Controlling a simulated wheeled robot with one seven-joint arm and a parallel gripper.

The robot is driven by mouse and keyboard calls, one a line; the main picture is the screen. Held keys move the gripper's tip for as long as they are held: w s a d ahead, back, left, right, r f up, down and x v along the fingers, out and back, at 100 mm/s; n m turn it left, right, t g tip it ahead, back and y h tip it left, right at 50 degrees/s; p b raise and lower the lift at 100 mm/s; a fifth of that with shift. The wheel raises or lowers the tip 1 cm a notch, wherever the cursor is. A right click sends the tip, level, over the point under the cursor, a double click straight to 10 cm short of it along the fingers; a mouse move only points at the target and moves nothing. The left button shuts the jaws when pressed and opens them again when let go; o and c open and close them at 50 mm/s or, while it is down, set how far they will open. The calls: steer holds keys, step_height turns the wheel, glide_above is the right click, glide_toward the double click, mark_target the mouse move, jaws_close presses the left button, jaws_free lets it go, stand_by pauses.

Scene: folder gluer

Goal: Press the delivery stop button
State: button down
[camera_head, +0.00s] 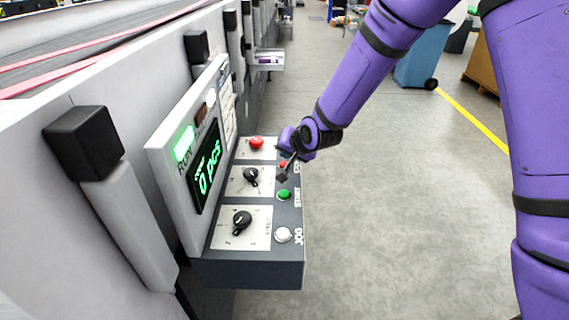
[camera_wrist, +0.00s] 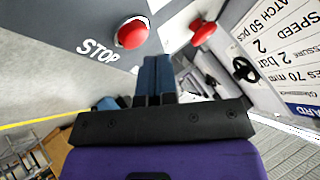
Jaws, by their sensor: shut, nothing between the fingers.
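The red STOP button (camera_wrist: 132,33) sits on the grey control panel (camera_wrist: 75,22), with the word STOP beside it in the wrist view. In the head view the stop button (camera_head: 283,163) is partly covered by my gripper (camera_head: 282,178). In the wrist view my gripper (camera_wrist: 156,62) lies below and right of the STOP button. I see no clear contact with it.
A red mushroom button (camera_head: 256,142) stands farther back on the panel. Two black knobs (camera_head: 251,175) (camera_head: 242,219) and a white JOG button (camera_head: 283,235) are close by. An upright display (camera_head: 207,170) reading 0 pcs borders the panel's left. Open floor (camera_head: 400,210) lies to the right.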

mark_target(287, 163)
stand_by(0.4)
steer(key=shift+f, duration=0.9)
stand_by(0.9)
steer(key=shift+r, duration=0.9)
steer(key=shift+r, duration=0.1)
steer(key=shift+r, duration=2.4)
